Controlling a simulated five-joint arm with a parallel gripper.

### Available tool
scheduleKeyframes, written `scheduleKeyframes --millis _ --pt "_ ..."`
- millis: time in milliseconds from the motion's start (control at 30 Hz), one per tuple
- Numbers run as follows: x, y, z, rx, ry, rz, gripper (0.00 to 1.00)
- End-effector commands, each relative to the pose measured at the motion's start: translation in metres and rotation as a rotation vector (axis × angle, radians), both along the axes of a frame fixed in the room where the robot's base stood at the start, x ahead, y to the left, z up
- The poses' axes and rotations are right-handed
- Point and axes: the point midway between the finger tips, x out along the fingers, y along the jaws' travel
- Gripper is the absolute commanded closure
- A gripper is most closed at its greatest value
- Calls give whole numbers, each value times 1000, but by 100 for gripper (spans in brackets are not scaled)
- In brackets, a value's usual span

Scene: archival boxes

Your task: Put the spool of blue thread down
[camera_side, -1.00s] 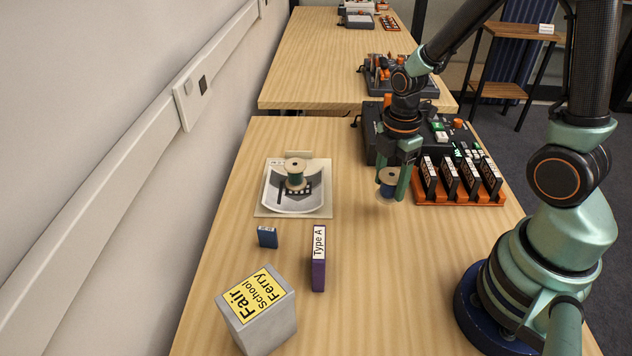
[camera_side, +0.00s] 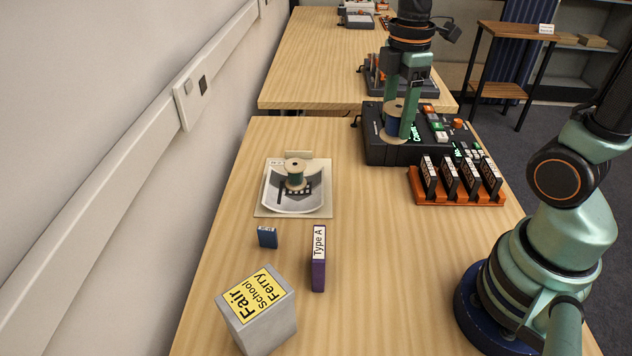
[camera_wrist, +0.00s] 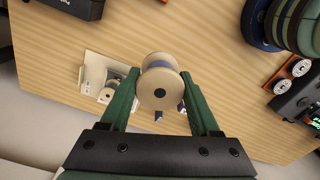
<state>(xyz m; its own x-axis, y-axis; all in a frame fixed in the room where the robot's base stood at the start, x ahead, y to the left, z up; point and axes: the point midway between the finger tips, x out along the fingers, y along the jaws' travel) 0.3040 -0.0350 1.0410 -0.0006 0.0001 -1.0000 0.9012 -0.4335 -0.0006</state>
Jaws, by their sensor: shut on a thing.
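The spool of blue thread (camera_side: 393,124) has pale wooden ends and is held upright between the green fingers of my gripper (camera_side: 402,120). In the side view it shows in front of the left part of a black device; it looks raised, and how high is hard to tell. In the wrist view the spool (camera_wrist: 160,92) sits between the two fingertips (camera_wrist: 160,84), its round end facing the camera and hiding most of the thread.
A second spool, with green thread (camera_side: 296,175), stands on a photo print (camera_side: 293,206). The black device (camera_side: 385,153) and an orange rack (camera_side: 458,200) of black cartridges stand right. A blue box (camera_side: 267,238), purple box (camera_side: 318,272) and grey box (camera_side: 262,322) stand in front. The table's middle is clear.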

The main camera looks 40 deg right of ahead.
Motion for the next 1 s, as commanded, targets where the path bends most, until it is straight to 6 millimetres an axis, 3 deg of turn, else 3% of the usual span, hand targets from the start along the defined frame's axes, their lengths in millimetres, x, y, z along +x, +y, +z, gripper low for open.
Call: scheduleKeyframes --millis 600,800,1000 --pt "25 31 -24 -1 0 -961 92" --pt "28 35 -27 0 -1 -1100 92" --pt "29 36 -28 0 -1 -1126 92"
